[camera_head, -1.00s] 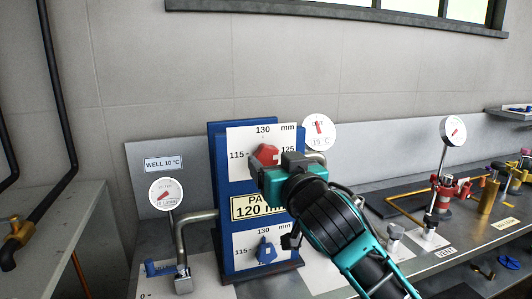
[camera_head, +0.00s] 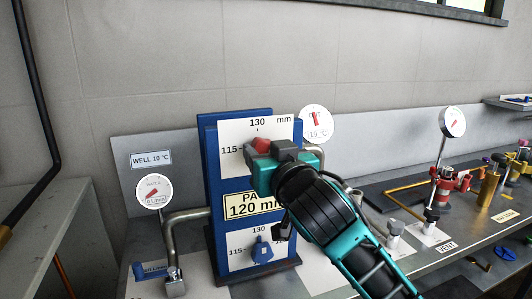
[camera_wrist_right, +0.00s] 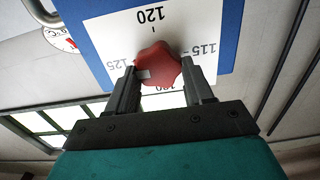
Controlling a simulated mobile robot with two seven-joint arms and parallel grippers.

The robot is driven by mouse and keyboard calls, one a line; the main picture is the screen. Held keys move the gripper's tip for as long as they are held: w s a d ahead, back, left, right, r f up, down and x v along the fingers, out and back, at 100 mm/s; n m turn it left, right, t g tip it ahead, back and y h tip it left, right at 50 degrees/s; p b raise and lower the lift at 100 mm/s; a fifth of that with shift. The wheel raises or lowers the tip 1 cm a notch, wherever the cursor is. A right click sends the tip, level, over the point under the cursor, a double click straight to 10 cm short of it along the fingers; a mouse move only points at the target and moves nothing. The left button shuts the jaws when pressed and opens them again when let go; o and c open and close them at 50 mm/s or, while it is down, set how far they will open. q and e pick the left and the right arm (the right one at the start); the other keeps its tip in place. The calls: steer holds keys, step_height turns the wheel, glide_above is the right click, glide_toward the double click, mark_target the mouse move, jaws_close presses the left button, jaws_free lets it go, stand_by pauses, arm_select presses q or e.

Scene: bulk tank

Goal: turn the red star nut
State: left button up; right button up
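The red star nut (camera_head: 262,145) is on the upper white dial plate of the blue panel. In the right wrist view the nut (camera_wrist_right: 158,65) is seen face-on, with a pale mark on its left side. My right gripper (camera_head: 268,156) is at the nut and hides part of it. In the wrist view its two fingers (camera_wrist_right: 160,82) are apart, one on each side of the nut. They look very close to its sides; I cannot tell whether they touch. My left gripper is not in view.
The blue panel (camera_head: 209,180) stands on the bench, with a blue knob (camera_head: 262,250) on its lower dial. A white gauge (camera_head: 155,192) and bent pipe are at left. A round gauge (camera_head: 316,122) stands behind the panel. Valves and another gauge (camera_head: 453,121) are at right.

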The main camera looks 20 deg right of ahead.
steer(key=c, duration=0.6)
steer(key=shift+o, duration=0.2)
steer(key=shift+n, duration=0.3)
steer(key=shift+n+p, duration=0.5)
steer(key=shift+n, duration=0.4)
steer(key=n, duration=0.4)
steer(key=shift+a+n, duration=0.1)
steer(key=shift+n, duration=0.2)
steer(key=n, duration=0.5)
steer(key=shift+a+f, duration=0.1)
steer(key=n, duration=0.5)
steer(key=shift+f+n, duration=0.1)
steer(key=shift+n, duration=0.3)
